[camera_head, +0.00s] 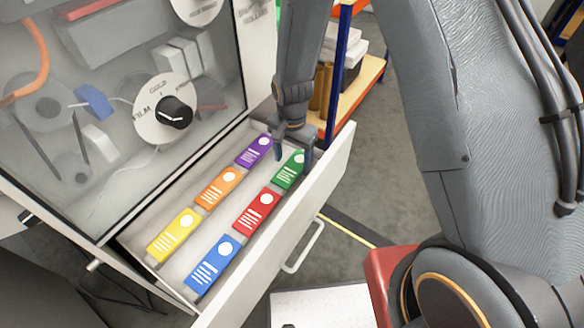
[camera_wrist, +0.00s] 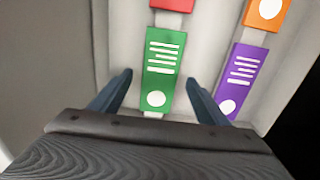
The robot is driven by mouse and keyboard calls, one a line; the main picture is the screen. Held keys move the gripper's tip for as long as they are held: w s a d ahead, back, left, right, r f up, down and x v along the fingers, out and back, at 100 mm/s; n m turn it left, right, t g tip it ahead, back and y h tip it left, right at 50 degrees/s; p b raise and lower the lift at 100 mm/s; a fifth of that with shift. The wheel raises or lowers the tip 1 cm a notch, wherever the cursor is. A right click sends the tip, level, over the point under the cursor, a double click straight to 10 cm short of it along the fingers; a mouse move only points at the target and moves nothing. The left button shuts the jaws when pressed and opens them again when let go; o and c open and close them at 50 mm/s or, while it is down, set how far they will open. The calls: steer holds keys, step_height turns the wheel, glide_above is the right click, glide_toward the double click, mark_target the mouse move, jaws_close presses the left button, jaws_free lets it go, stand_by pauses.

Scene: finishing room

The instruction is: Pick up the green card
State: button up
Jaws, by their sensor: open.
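The green card (camera_head: 289,170) lies at the far right end of the open drawer, in the row nearer the drawer front. It has white lines and a white circle. In the wrist view the green card (camera_wrist: 160,72) sits between the two fingers. My gripper (camera_head: 294,155) is open, pointing down over the green card's far end. In the wrist view my gripper (camera_wrist: 158,88) has one finger on each side of the card, apart from it. Whether the fingertips reach the card's height I cannot tell.
The purple card (camera_head: 254,150) lies beside the green one, close to a finger. Red (camera_head: 257,210), orange (camera_head: 218,187), yellow (camera_head: 174,235) and blue (camera_head: 213,263) cards share the drawer (camera_head: 325,178). A machine cabinet with a dial (camera_head: 165,112) stands behind; shelving (camera_head: 345,90) stands beyond.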

steer(key=shift+f, duration=0.6)
steer(key=c, duration=1.1)
